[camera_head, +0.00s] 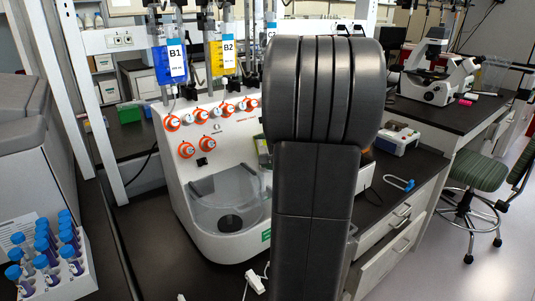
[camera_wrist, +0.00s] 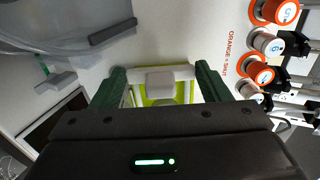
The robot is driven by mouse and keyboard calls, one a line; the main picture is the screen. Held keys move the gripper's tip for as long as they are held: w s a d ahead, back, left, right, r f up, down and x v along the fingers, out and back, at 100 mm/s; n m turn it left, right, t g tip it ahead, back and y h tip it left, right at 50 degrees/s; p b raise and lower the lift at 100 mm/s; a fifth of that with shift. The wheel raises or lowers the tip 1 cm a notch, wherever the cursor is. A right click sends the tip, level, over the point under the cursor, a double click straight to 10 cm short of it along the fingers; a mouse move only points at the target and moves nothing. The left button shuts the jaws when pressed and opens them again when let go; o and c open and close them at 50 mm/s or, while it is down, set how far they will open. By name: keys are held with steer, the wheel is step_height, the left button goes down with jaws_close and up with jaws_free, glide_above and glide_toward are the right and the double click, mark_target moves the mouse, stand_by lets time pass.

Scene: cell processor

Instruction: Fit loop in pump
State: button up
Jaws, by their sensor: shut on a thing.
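The cell processor (camera_head: 215,135) is a white machine with orange-ringed knobs and a round clear-covered bowl at its front. A yellow-green part, which looks like the pump (camera_head: 264,153), shows on its face, mostly hidden by my arm. My gripper (camera_wrist: 162,72) shows in the wrist view with two dark green fingers. It is shut on a pale white piece, which looks like the loop (camera_wrist: 160,81), spanning between the fingertips. The yellow-green pump frame (camera_wrist: 160,101) shows around and behind this piece. I cannot tell whether the loop is seated. The head view hides my gripper behind my arm.
Orange and white numbered knobs (camera_wrist: 265,42) stick out close to the right of my gripper in the wrist view. Bags B1 (camera_head: 172,62) and B2 (camera_head: 222,57) hang above the machine. A tube rack (camera_head: 50,265) stands at left.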

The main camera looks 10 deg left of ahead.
steer(key=shift+w+a+f, duration=0.1)
stand_by(0.4)
steer(key=shift+w+a+f+b, duration=0.2)
steer(key=shift+w+a+b, duration=0.15)
steer(key=shift+w+a+f+b, duration=0.2)
steer(key=shift+w+a+b, duration=0.1)
steer(key=shift+w+a, duration=0.1)
stand_by(0.6)
steer(key=o, duration=1.4)
steer(key=shift+o, duration=0.2)
steer(key=b+v, duration=0.1)
steer(key=v, duration=1.2)
steer(key=shift+s+d, duration=0.3)
steer(key=shift+r, duration=0.1)
